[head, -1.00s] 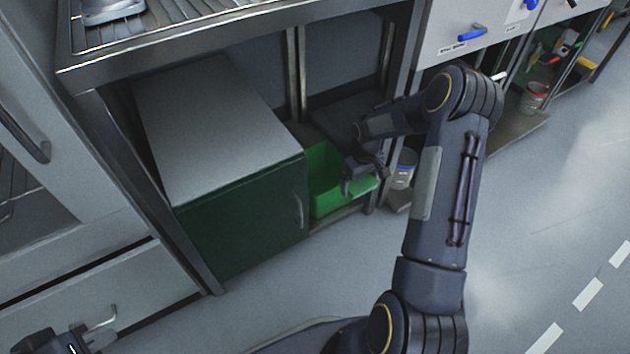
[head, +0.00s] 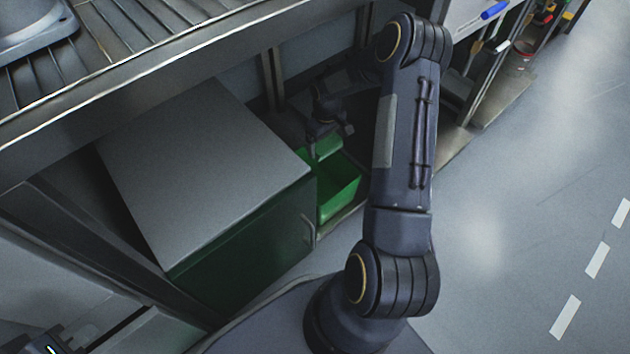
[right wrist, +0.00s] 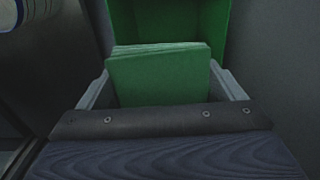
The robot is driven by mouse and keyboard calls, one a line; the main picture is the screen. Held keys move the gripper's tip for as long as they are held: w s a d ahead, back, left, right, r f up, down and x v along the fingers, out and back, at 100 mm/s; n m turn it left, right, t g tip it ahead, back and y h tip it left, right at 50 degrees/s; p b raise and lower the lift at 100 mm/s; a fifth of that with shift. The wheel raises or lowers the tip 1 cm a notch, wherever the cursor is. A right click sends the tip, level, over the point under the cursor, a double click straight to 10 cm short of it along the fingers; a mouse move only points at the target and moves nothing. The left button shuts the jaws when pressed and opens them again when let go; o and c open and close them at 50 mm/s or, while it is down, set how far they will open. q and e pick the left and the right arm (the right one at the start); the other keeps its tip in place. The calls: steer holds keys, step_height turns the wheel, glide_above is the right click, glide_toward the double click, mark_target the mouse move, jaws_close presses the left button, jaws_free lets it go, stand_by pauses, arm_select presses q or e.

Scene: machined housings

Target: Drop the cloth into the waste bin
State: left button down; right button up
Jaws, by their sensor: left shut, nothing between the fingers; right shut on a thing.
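The green waste bin (head: 340,196) stands on the low shelf under the bench, right of the dark green cabinet; its green wall also shows at the top of the right wrist view (right wrist: 222,22). My right gripper (head: 324,142) is at the bin's far side in the head view. In the right wrist view it is shut on the folded green cloth (right wrist: 158,78), which sticks up between the fingers in front of the bin wall. In the head view the cloth is hard to separate from the bin. My left gripper (head: 48,346) is shut and empty at the bottom-left corner, partly cut off.
The grey-topped cabinet (head: 205,165) stands directly left of the bin. The metal bench top (head: 165,55) overhangs the shelf. A shelf post (head: 270,80) rises behind the bin. Open floor (head: 510,220) lies to the right.

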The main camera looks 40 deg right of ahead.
step_height(320, 180, down, 5)
steer(key=b, duration=0.3)
steer(key=o, duration=0.7)
steer(key=shift+r, duration=0.2)
step_height(320, 180, up, 8)
steer(key=p, duration=0.3)
steer(key=shift+f, duration=0.2)
